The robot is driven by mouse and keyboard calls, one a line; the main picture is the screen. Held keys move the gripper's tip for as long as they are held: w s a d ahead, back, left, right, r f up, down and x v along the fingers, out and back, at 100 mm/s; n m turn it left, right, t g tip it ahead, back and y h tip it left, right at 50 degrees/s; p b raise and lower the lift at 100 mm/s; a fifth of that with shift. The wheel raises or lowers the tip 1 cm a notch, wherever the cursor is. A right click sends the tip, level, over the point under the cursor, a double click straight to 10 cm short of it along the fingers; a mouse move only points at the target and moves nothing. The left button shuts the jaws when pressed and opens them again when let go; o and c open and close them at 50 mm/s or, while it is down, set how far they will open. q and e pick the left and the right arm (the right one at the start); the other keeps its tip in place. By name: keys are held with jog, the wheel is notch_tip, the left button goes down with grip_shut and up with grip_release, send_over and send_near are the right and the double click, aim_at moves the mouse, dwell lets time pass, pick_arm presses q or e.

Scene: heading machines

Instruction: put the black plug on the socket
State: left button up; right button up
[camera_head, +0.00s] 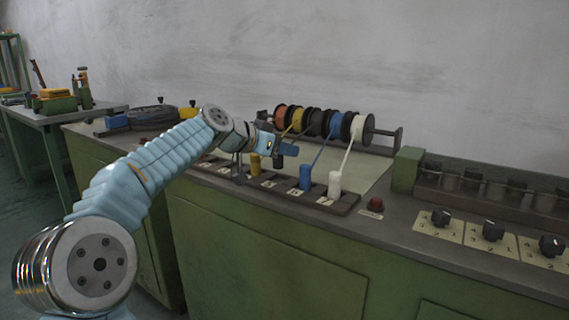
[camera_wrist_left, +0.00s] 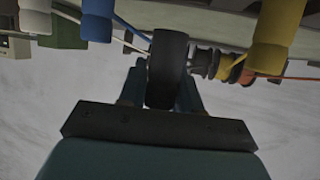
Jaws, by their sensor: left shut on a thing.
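My left gripper (camera_head: 281,147) reaches over the back of the socket strip (camera_head: 268,184) on the green workbench. It is shut on the black plug (camera_head: 290,150). In the left wrist view the black plug (camera_wrist_left: 167,65) stands between the two fingers (camera_wrist_left: 163,88). The plug appears held above the strip, between the yellow plug (camera_head: 255,164) and the blue plug (camera_head: 305,177). The white plug (camera_head: 334,184) stands at the strip's right end. The socket under the black plug is hard to make out. My right gripper is not in view.
A rack of cable spools (camera_head: 312,124) stands behind the strip, with cables running down to the plugs. A grey round device (camera_head: 152,115) sits on the bench at left.

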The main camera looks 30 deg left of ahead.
pick_arm(q)
jog(key=shift+w+f, duration=0.2)
jog(key=shift+f, duration=0.05)
jog(key=f, duration=0.2)
jog(key=shift+w+a+f, duration=0.25)
jog(key=shift+w+f, duration=0.05)
jog(key=shift+f, duration=0.6)
jog(key=shift+b, duration=0.3)
jog(key=shift+f, duration=0.2)
jog(key=o, duration=1.1)
jog(key=shift+r, duration=0.1)
